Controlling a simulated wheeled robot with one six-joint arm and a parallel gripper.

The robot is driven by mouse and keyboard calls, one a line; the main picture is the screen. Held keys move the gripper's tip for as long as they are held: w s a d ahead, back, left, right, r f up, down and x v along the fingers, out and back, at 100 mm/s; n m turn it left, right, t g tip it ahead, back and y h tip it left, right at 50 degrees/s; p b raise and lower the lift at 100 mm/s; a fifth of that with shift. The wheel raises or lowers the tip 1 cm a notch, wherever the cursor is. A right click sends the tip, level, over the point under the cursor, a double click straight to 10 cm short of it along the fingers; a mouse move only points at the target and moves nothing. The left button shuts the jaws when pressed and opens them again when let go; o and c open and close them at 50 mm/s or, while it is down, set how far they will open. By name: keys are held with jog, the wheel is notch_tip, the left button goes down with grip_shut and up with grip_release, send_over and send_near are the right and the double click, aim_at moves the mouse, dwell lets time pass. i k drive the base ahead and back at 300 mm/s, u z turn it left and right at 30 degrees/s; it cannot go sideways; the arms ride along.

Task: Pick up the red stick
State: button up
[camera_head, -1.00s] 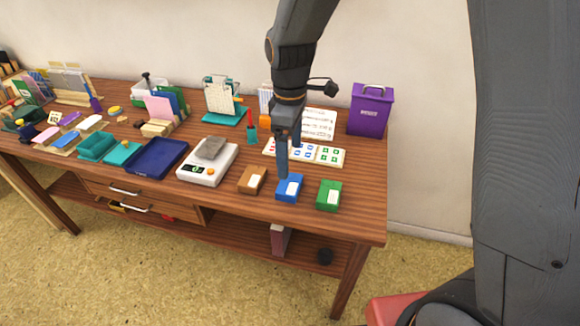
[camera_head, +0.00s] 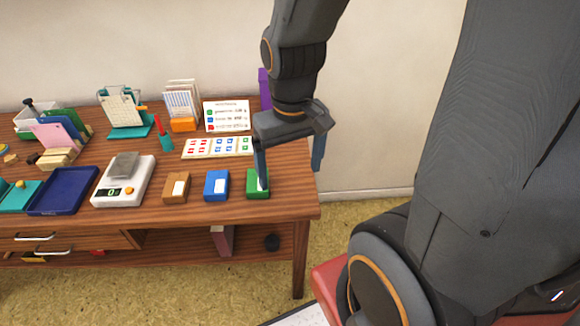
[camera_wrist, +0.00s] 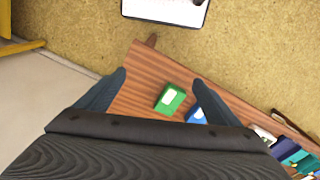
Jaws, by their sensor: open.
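My gripper (camera_head: 290,178) is open and empty near the table's right end, well to the right of the stick. In the head view, its left finger overlaps a green box (camera_head: 251,191); I cannot tell whether they touch. In the wrist view, my open gripper (camera_wrist: 160,78) has the green box (camera_wrist: 160,107) between its fingers in the picture. I cannot make out the red stick there.
A blue box (camera_head: 210,187) and a brown box (camera_head: 170,188) stand near the front edge, beside a white scale (camera_head: 109,195). Behind them lie the symbol card (camera_head: 212,157) and an upright sign (camera_head: 227,116). A calendar stand (camera_head: 124,131) is left of the stick.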

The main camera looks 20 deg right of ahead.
aim_at(157, 118)
jog(key=k, duration=1.25)
jog(key=u, duration=0.65)
jog(key=i, duration=1.2)
jog(key=z, duration=0.3)
